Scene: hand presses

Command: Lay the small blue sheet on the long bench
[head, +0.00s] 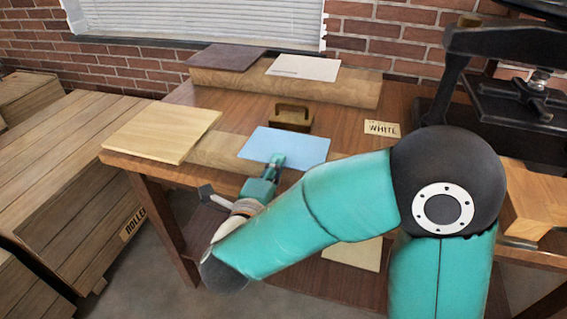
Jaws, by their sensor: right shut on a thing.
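The small blue sheet (295,144) shows flat over the front part of the long brown bench (345,122). My right gripper (278,161) is shut on the near edge of the sheet, with my right arm reaching in from the right. I cannot tell whether the sheet touches the wooden board under it or is held just above it. My left gripper is not in view.
A pale wooden board (163,131) lies at the bench's left end, over a low wooden block (212,153). A brown block with a handle (290,118) stands behind the sheet. A "WHITE" card (382,128) lies right. A black press (515,95) stands far right.

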